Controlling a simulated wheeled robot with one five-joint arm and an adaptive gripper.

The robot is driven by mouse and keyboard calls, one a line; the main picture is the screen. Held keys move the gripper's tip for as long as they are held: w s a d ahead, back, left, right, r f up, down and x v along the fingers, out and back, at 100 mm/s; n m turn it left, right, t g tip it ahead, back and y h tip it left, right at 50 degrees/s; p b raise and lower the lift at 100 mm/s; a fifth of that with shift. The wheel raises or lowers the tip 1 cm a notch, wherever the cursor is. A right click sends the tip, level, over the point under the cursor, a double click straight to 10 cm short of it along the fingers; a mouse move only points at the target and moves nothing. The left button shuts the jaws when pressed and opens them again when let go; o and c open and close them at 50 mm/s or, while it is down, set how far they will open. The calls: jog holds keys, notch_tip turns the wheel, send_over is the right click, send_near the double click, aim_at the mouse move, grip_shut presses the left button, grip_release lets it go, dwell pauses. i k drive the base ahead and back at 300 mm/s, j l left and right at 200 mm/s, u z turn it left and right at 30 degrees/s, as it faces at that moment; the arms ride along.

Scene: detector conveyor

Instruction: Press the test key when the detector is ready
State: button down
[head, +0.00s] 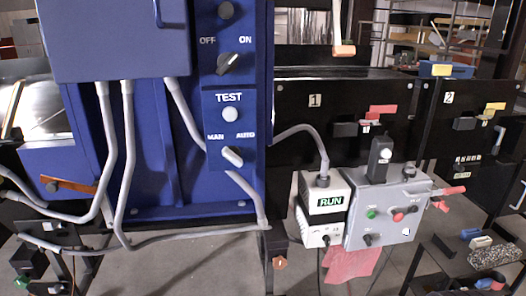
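The detector's blue control cabinet (262,60) fills the left and middle of the head view. On its panel, a pale round button (230,114) sits under the word TEST. Above it is a dark rotary switch (228,64) marked OFF and ON, its handle slanting up toward ON. Below it is a white-handled switch (232,156) marked MAN and AUTO; I cannot tell which side it selects. A dark round fitting (225,10) sits at the panel top, with no visible light. A white box (325,187) to the right shows a RUN sign (329,202). My gripper is not in view.
A grey box (385,200) with green and red buttons stands beside the white box. Grey cables (125,165) hang in front of the cabinet. Black panels numbered 1 (314,100) and 2 (448,98) stand behind. A shelf with loose items (495,255) is at lower right.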

aim_at(229, 113)
jog(key=u, duration=1.05)
